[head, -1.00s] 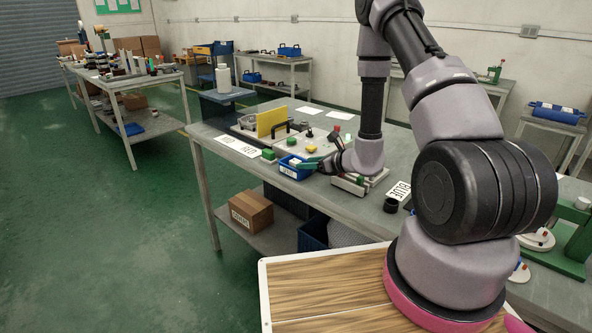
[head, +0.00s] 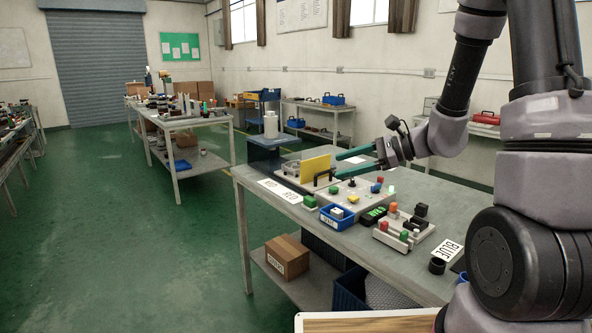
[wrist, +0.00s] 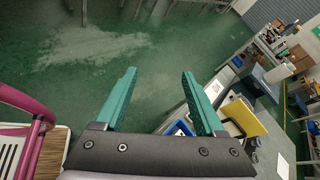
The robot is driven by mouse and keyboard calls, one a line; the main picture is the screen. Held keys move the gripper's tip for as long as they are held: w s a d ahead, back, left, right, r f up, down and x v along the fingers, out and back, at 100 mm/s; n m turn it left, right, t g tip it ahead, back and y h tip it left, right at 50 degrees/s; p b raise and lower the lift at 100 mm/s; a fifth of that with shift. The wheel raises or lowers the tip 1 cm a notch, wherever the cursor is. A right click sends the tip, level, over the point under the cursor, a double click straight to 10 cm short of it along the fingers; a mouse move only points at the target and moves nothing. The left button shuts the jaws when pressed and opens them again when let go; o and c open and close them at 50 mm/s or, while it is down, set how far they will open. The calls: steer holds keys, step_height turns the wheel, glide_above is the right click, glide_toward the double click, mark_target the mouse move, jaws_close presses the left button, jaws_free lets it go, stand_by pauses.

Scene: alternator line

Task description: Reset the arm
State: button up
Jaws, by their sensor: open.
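My gripper (head: 352,162) is raised above the workbench (head: 275,210) in the head view, pointing left, with its two teal fingers apart and nothing between them. In the wrist view the open fingers (wrist: 158,100) show against the green floor. Under and in front of it on the bench stand a yellow plate (head: 315,168) in a fixture and a control panel (head: 350,203) with coloured buttons. The gripper touches none of these.
A blue bin (head: 336,217) and a small button box (head: 404,230) sit near the bench's front edge. A cardboard box (head: 287,257) is on the lower shelf. Another table (head: 193,122) stands at the back left. The green floor on the left is clear.

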steer(key=s+d+r+n+g+h, duration=0.2)
steer(key=s+r+n+h, duration=0.2)
steer(key=s+r+n, duration=0.4)
steer(key=s+d+r+n+t+h, duration=0.4)
steer(key=s+d+r+t+h, duration=0.1)
steer(key=s+d+r+h, duration=0.1)
steer(key=s+d+r, duration=0.1)
steer(key=d+r, duration=0.1)
steer(key=d, duration=0.1)
steer(key=shift+s+d+r+n+h, duration=0.15)
steer(key=shift+s+d+n+h, duration=0.1)
steer(key=shift+d+n+h, duration=0.15)
stand_by(0.6)
